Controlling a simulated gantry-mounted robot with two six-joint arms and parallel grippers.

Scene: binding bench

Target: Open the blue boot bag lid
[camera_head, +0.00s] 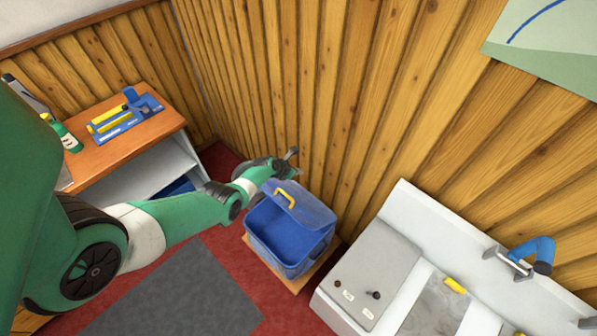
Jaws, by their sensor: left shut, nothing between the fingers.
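The blue boot bag (290,247) sits on a small wooden base in the middle of the picture. Its inside shows, and its paler blue lid (314,207) is raised at the back, on the wall side. A yellow handle (285,198) is on the lid. My left gripper (293,153) is shut and empty beyond the lid, close to the wooden wall; I cannot tell whether it or its wrist touches the lid. My right gripper is not in view.
A wooden-topped cabinet (125,150) with a blue-and-yellow tool and a green bottle (67,138) stands at the left. A grey mat (178,295) lies on the red floor.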

